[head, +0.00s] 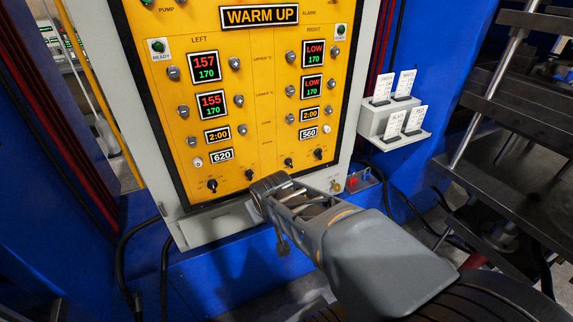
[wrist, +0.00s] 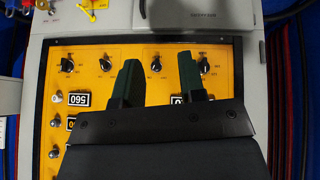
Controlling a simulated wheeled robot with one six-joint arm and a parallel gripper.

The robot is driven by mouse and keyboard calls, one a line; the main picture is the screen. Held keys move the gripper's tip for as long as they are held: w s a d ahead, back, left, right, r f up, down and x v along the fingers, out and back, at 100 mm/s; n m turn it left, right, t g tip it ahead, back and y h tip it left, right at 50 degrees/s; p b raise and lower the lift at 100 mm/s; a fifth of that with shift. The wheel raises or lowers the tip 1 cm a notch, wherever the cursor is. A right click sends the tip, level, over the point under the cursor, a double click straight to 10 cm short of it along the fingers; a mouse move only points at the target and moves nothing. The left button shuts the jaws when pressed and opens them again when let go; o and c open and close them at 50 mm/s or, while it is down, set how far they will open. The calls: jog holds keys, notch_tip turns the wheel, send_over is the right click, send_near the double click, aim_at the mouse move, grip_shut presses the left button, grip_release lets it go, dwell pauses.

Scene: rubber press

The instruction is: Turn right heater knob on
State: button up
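The yellow control panel (head: 260,130) carries a bottom row of small black knobs. On its right half are two knobs, the inner knob (head: 288,162) and the outer knob (head: 319,153). Their labels are too small to read. The wrist view is upside down, so these two appear at left, the outer knob (wrist: 67,65) and the inner knob (wrist: 105,63). My gripper (wrist: 160,63) is open and empty, with an inner knob of the left half (wrist: 155,63) visible between its fingers. In the head view my arm's end is near the panel's lower edge; the fingertips are hard to make out.
A WARM UP sign (head: 260,15) and lit displays fill the panel above. A white card holder (head: 390,123) is mounted to the right. A small red box (head: 362,181) sits below right. Dark press machinery (head: 510,150) stands at far right.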

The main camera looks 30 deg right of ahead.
jog(key=w+d+f+n+t+h+b, duration=0.1)
jog(key=w+d+f+t, duration=0.25)
jog(key=d, duration=0.35)
jog(key=w+d+f+t+h+b, duration=0.1)
jog(key=w+d+f+t, duration=0.1)
jog(key=w+d, duration=0.35)
jog(key=n+t+y+b, duration=0.1)
jog(key=n+t, duration=0.1)
jog(key=t, duration=0.4)
send_near(291, 165)
jog(key=w, duration=0.3)
jog(key=w+d+p, duration=0.1)
jog(key=w, duration=0.5)
jog(key=shift+d, duration=0.2)
jog(key=shift+c, duration=0.4)
grip_shut()
